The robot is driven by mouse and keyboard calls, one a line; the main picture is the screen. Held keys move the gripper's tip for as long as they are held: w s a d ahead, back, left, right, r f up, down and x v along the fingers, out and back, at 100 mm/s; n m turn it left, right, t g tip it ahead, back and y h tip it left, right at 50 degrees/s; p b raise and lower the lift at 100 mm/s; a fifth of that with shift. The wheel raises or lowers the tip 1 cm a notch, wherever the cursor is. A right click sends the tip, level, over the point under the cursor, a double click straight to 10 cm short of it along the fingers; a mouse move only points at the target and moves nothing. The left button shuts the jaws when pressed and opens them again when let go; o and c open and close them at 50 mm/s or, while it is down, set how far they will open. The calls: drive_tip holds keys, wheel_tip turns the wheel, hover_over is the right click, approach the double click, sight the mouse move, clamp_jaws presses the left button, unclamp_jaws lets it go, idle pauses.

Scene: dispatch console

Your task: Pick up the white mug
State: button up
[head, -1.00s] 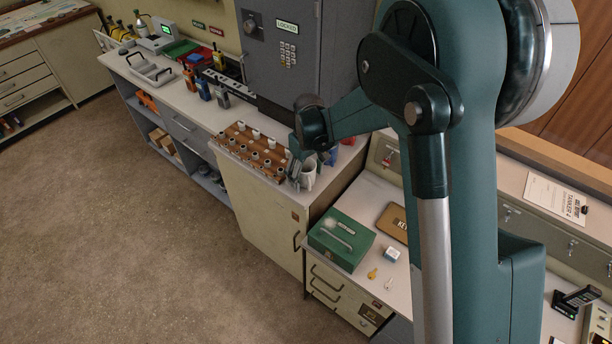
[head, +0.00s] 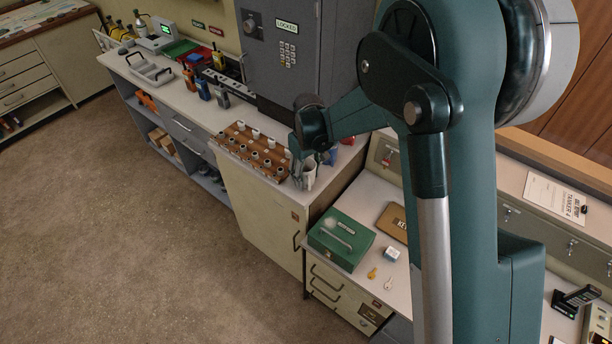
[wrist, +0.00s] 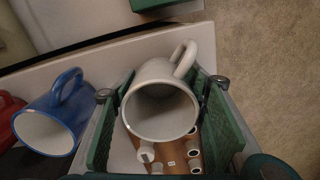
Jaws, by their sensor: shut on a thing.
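The white mug (wrist: 158,108) sits between the green pads of my gripper (wrist: 163,110) in the wrist view, its open mouth facing the camera and its handle pointing up and right. My gripper is shut on it. In the head view my gripper (head: 304,174) is at the right end of the long counter, with the white mug (head: 309,178) at its fingers, partly covered by them. I cannot tell whether the mug touches the counter.
A blue mug (wrist: 57,120) stands close left of my gripper, with a red mug (wrist: 8,115) beyond it. A wooden rack (head: 252,150) of several pegs is beside it. A green box (head: 341,240) stands on the lower desk.

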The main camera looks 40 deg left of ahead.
drive_tip(key=shift+r, duration=0.15)
wheel_tip(320, 180, up, 10)
drive_tip(key=shift+b, duration=0.3)
idle(0.4)
idle(0.5)
